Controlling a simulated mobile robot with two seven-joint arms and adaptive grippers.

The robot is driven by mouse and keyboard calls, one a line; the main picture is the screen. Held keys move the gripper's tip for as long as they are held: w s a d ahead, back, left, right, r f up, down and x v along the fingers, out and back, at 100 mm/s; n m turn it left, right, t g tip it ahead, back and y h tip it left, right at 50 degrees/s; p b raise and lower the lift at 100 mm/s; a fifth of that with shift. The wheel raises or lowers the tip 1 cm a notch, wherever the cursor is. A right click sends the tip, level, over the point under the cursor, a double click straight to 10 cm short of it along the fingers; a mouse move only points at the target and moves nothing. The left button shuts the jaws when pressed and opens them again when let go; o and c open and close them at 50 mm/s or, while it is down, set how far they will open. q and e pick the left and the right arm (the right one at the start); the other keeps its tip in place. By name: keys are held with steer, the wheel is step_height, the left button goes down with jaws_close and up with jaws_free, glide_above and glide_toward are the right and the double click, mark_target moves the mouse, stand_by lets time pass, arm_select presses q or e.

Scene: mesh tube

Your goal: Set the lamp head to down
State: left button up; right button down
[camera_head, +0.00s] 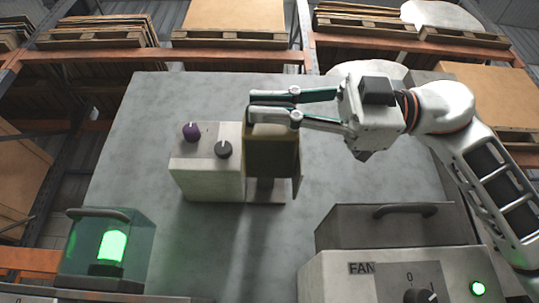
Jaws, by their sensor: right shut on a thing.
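The lamp head (271,157) looks like a brown, box-shaped part attached to the right side of a pale control box (207,178) on the grey panel. My right gripper (254,110) reaches in from the right and is shut on the top edge of this brown part. The fingers hide part of that edge. A thin plate shows along the part's right side. Which way the lamp faces is hard to tell. My left gripper is not in view.
The control box has a purple knob (191,131) and a black knob (223,149). A green-lit lamp housing (113,246) stands at lower left. A FAN box (400,275) with a handle stands at lower right. Shelves with pallets (232,37) lie behind.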

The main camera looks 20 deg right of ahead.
steer(key=shift+f+n, duration=0.3)
steer(key=shift+w+f, duration=0.15)
steer(key=shift+f, duration=0.4)
steer(key=shift+f+b, duration=0.1)
steer(key=shift+b, duration=0.2)
steer(key=c, duration=2.1)
jaws_free()
steer(key=shift+c, duration=0.2)
steer(key=shift+d, duration=0.1)
steer(key=v, duration=1.2)
